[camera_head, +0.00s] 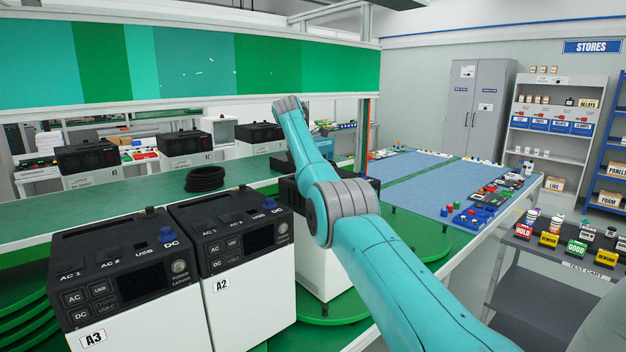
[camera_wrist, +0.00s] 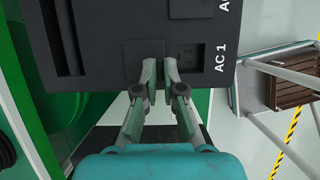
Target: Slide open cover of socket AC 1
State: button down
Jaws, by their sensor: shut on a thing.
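In the wrist view, the black top of a power unit (camera_wrist: 100,25) carries the printed label AC 1 (camera_wrist: 221,58). A flat dark square, the cover of socket AC 1 (camera_wrist: 141,49), shows on this top to the left of the label. My gripper (camera_wrist: 161,63) reaches the top at the cover's near right edge. Its fingertips are close together, shut on a small part of the cover that they mostly hide. In the head view, the white unit body (camera_head: 317,258) stands behind my arm, which hides my gripper and most of the top.
Units A3 (camera_head: 93,337) and A2 (camera_head: 221,284) stand to the left, close together. A black cable coil (camera_head: 204,179) lies on the green bench behind them. A table with blue mats (camera_head: 432,184) is at the right, with a test cart (camera_head: 560,262) beside it.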

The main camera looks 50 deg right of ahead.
jog(key=shift+w, duration=0.35)
jog(key=c, duration=1.3)
grip_release()
jog(key=shift+s, duration=0.15)
